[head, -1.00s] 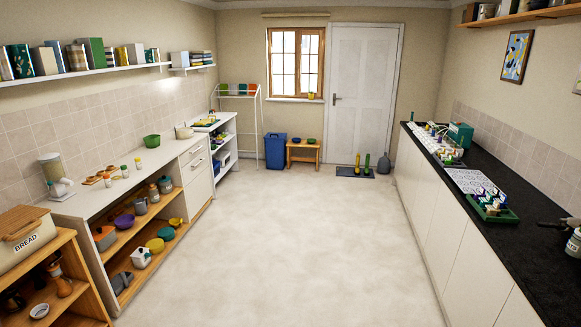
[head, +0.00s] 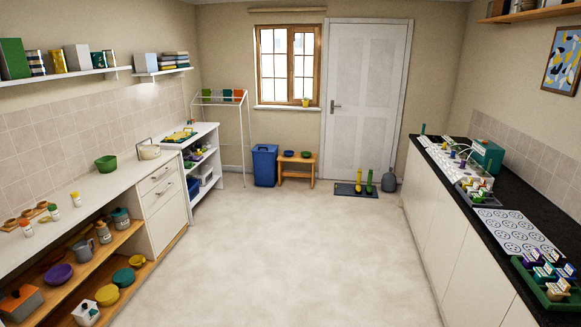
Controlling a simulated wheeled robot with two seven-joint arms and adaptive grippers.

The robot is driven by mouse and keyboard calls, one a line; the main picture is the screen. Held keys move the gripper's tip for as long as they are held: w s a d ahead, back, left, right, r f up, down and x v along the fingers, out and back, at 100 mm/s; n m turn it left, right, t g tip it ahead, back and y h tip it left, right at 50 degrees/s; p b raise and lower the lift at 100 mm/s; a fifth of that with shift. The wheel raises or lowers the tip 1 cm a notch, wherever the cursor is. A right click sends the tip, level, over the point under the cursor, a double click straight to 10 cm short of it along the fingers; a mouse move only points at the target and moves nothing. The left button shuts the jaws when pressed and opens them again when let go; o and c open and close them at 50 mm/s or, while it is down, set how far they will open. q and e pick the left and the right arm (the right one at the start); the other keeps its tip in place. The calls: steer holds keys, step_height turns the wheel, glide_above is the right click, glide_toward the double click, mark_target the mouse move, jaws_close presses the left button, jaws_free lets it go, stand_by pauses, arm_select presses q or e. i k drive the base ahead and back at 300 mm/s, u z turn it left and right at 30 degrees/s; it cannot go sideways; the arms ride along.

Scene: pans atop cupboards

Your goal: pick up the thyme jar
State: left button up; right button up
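Small white spice jars stand on the left counter (head: 118,178). One has an orange-red lid (head: 27,229), one has a green lid (head: 54,212), and one has a yellow lid (head: 76,199). Their labels are too small to read, so I cannot tell which is the thyme jar. Neither of my grippers is in view.
A wooden rack (head: 25,217) stands by the jars, with a green bowl (head: 106,163) farther back. Open shelves below hold pots and bowls. The right worktop (head: 497,211) carries trays and a green box (head: 487,155). The floor (head: 275,255) between is clear.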

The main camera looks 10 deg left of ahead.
mark_target(52, 208)
steer(key=u, duration=0.1)
steer(key=i, duration=1.9)
steer(key=u, duration=0.8)
steer(key=i, duration=1.5)
steer(key=u, duration=1.7)
steer(key=i, duration=1.15)
steer(key=u, duration=0.55)
